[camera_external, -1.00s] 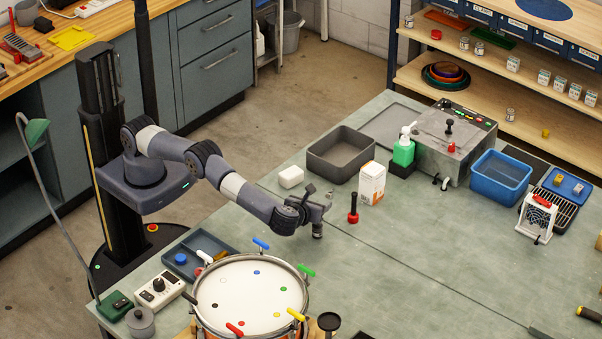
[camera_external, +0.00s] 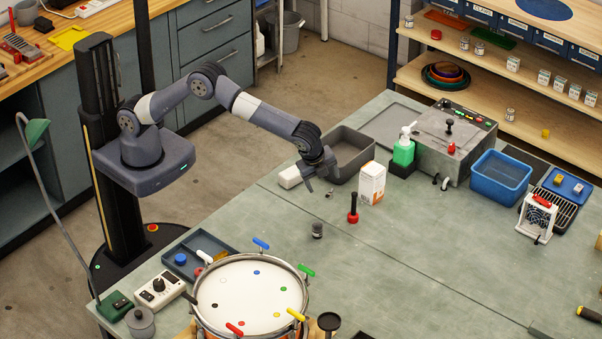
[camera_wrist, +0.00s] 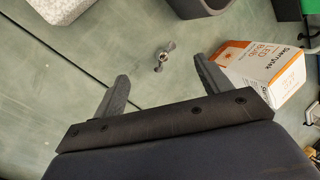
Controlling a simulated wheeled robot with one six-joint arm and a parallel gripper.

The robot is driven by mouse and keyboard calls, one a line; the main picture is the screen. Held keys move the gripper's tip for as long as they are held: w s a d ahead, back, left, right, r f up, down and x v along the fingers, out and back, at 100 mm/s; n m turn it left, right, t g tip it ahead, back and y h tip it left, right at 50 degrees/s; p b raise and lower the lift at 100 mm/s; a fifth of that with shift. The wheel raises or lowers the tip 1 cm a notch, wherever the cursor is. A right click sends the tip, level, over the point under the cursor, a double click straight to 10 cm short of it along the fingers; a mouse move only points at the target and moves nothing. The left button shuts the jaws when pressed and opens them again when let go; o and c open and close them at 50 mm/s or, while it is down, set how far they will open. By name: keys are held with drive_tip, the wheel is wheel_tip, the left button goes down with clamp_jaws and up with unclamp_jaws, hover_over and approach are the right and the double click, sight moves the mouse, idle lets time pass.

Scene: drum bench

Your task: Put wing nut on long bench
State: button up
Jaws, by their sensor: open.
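The wing nut (camera_wrist: 164,55) is a small silver-grey piece lying on the green bench top (camera_external: 420,260). It lies beyond and between my fingertips in the wrist view, and shows as a tiny speck (camera_external: 329,194) in the external view. My gripper (camera_external: 314,184) is open and empty above the bench, near the white block (camera_external: 290,177). In the wrist view my gripper (camera_wrist: 160,78) has its two fingers wide apart, not touching the nut. A wood-topped bench (camera_external: 105,38) with drawers runs along the upper left. I cannot tell which bench is the long one.
An orange-white carton (camera_external: 371,184) stands close to the right finger in the wrist view. A dark grey bin (camera_external: 350,152), a red-black plunger-like item (camera_external: 352,208) and a small dark cylinder (camera_external: 317,230) are near. The drum (camera_external: 250,292) stands in front. The right middle of the green bench is clear.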

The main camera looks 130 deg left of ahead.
wheel_tip(320, 180, up, 5)
drive_tip(key=s+a+n+t+h+p, duration=0.1)
drive_tip(key=s+n+t+h+p, duration=0.2)
drive_tip(key=n, duration=0.5)
hover_over(330, 191)
drive_tip(key=s, duration=0.3)
drive_tip(key=f, duration=0.4)
drive_tip(key=shift+w+d+f+p, duration=0.2)
drive_tip(key=shift+d+f+p, duration=0.15)
drive_tip(key=shift+f, duration=0.05)
drive_tip(key=shift+w+p+x, duration=0.15)
drive_tip(key=shift+p+x, duration=0.4)
drive_tip(key=shift+x, duration=0.8)
drive_tip(key=shift+w+p+x, duration=0.1)
drive_tip(key=shift+p+x, duration=0.4)
drive_tip(key=shift+x, duration=0.8)
drive_tip(key=shift+a+r, duration=0.1)
drive_tip(key=shift+a, duration=0.05)
drive_tip(key=c, duration=1.1)
drive_tip(key=shift+r, duration=0.1)
drive_tip(key=shift+c, duration=0.2)
